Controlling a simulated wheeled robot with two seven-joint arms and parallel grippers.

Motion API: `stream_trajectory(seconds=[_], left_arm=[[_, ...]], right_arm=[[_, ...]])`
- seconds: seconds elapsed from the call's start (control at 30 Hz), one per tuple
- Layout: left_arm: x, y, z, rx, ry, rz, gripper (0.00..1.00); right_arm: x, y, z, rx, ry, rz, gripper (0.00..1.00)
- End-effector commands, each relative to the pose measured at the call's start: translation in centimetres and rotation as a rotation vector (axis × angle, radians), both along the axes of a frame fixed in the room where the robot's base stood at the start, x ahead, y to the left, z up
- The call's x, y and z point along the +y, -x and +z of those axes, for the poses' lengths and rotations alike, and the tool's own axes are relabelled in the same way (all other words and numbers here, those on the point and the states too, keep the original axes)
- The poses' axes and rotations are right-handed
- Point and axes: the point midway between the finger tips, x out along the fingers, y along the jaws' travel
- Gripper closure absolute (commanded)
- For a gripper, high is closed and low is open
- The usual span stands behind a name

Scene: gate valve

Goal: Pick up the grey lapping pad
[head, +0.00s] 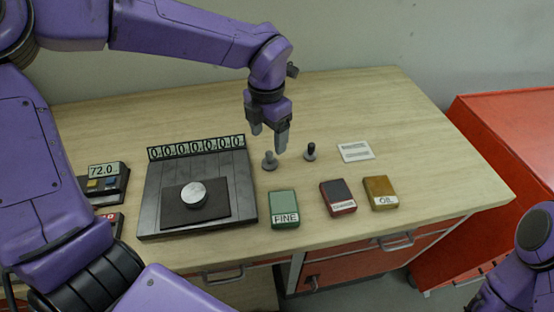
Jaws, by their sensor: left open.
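The grey lapping pad (269,161) looks like a small grey piece with an upright knobbed handle. It stands on the wooden table, just right of the black plate. My left gripper (269,141) points down above it, fingers open and apart, with nothing between them. The fingertips look close to the knob, but I cannot tell the exact height gap. A similar piece with a black knob (310,151) stands a little to the right. Part of my right arm shows at the lower right; its gripper is out of view.
The black plate (152,195) carries a metal disc (194,195) and a counter strip (197,147) behind. In front stand the green FINE box (283,205), red COARSE box (338,196) and yellow OIL box (380,191). A white card (355,152) lies right. The table's back is clear.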

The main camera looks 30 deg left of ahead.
Motion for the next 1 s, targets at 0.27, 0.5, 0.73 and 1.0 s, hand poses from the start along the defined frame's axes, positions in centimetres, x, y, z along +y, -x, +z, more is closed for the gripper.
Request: stream_trajectory(seconds=[0.27,0.5,0.73,1.0], left_arm=[[-0.2,0.1,-3.7,0.005,-0.004,-0.004,0.26],[-0.2,0.2,-7.5,0.002,-0.002,-0.004,0.26],[-0.3,0.1,-7.8,-0.001,0.0,-0.004,0.29],[-0.3,0.1,-7.7,-0.002,0.001,-0.004,0.92]], right_arm=[[0.0,0.0,1.2,0.0,0.0,0.0,0.57],[0.0,0.0,2.0,0.0,0.0,0.0,0.57],[0.0,0.0,1.9,0.0,0.0,0.0,0.57],[0.0,0.0,1.9,0.0,0.0,0.0,0.57]])
